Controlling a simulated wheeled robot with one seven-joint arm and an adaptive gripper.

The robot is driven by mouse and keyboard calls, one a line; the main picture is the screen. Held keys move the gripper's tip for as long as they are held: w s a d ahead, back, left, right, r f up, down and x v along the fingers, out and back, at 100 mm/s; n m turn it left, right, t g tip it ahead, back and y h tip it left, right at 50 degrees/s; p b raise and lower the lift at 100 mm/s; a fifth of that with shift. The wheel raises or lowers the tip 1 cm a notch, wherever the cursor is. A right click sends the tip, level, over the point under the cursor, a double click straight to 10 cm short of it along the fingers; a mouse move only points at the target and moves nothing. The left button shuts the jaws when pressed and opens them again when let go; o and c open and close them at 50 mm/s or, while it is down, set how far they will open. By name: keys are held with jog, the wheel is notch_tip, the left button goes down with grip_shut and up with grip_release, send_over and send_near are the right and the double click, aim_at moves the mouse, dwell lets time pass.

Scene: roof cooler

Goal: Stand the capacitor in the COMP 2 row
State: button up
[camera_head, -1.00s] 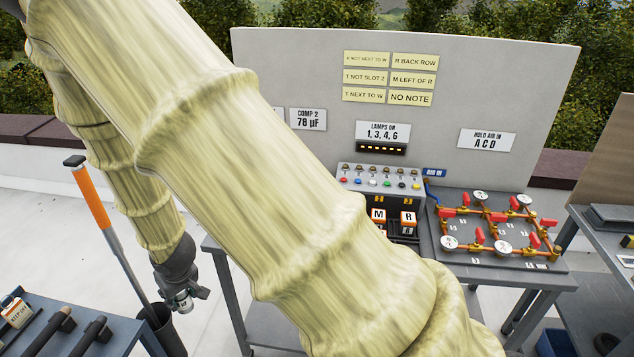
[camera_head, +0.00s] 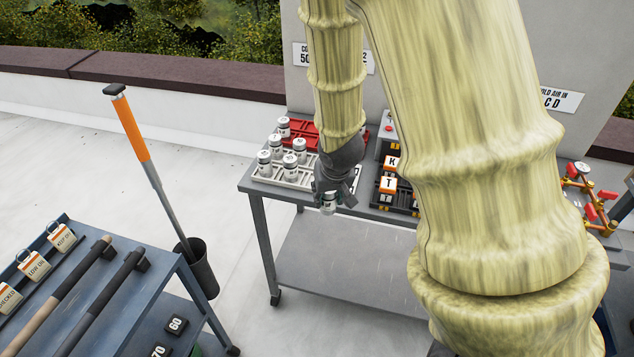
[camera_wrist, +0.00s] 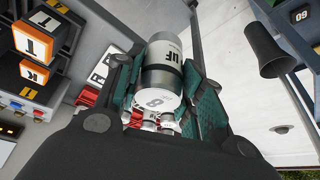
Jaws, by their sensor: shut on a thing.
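My gripper (camera_head: 332,190) is shut on a white and grey capacitor (camera_head: 328,204), just off the front edge of the table. Several similar capacitors (camera_head: 276,147) stand in a pale rack (camera_head: 262,180) on the table's left end. A red rack (camera_head: 298,133) lies behind it, with one capacitor (camera_head: 284,124) at its left. My arm covers most of the COMP 2 sign (camera_head: 369,62).
Lettered blocks (camera_head: 389,184) stand in a dark tray right of the gripper. A bin (camera_head: 201,270) with an orange-handled pole (camera_head: 131,128) stands left of the table. A blue cart (camera_head: 135,325) with rods is at the lower left.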

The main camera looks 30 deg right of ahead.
jog(key=w+d+p, duration=0.1)
jog(key=w+d, duration=0.1)
jog(key=w, duration=0.2)
jog(key=w+d+f+p, duration=0.1)
jog(key=w+d+p, duration=0.1)
jog(key=w, duration=0.3)
jog(key=w+d+p, duration=0.2)
jog(key=w, duration=0.3)
jog(key=shift+w+d+f, duration=0.1)
jog(key=shift+d+f, duration=0.05)
jog(key=shift+f, duration=0.1)
jog(key=shift+f+p, duration=0.9)
jog(key=shift+f, duration=0.85)
jog(key=shift+f, duration=0.15)
jog(key=o, duration=1.1)
